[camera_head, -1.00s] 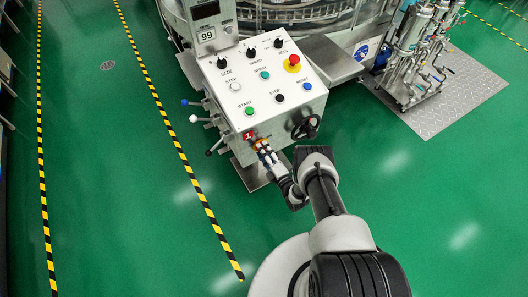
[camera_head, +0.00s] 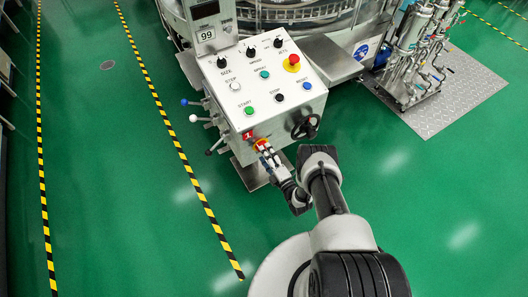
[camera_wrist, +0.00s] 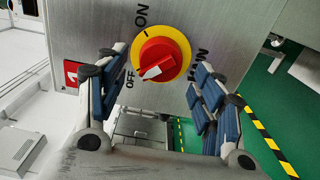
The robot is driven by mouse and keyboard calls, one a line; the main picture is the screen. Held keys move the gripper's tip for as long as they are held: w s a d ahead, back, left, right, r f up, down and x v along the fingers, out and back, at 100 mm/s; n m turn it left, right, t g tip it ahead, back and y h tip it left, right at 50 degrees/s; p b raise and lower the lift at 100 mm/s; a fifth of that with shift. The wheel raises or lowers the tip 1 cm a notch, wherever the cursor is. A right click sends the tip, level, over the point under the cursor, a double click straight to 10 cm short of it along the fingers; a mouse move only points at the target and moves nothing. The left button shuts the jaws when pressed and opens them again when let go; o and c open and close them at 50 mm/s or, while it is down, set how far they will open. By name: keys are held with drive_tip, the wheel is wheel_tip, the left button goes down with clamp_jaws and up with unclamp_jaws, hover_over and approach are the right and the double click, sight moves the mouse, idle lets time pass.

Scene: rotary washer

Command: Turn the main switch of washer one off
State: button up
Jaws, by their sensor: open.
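The main switch (camera_wrist: 165,50) is a red knob on a round yellow plate, on a steel panel face. Its white pointer mark points to the lower left, toward the OFF label; the ON label is above. A red tag with a white 1 (camera_wrist: 71,73) is left of it, and the switch also shows at the console's lower front (camera_head: 260,144). My gripper (camera_wrist: 160,63) is open, with blue-padded fingers either side of the knob in the wrist view and a visible gap to it. In the head view, my gripper (camera_head: 270,154) is just in front of the switch.
The washer console (camera_head: 235,85) carries several knobs and buttons, with a red emergency button (camera_head: 293,60) on its top. A black handwheel (camera_head: 305,127) is right of the switch. Levers (camera_head: 193,118) stick out at left. Green floor is clear around.

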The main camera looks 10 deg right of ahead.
drive_tip(key=v, duration=1)
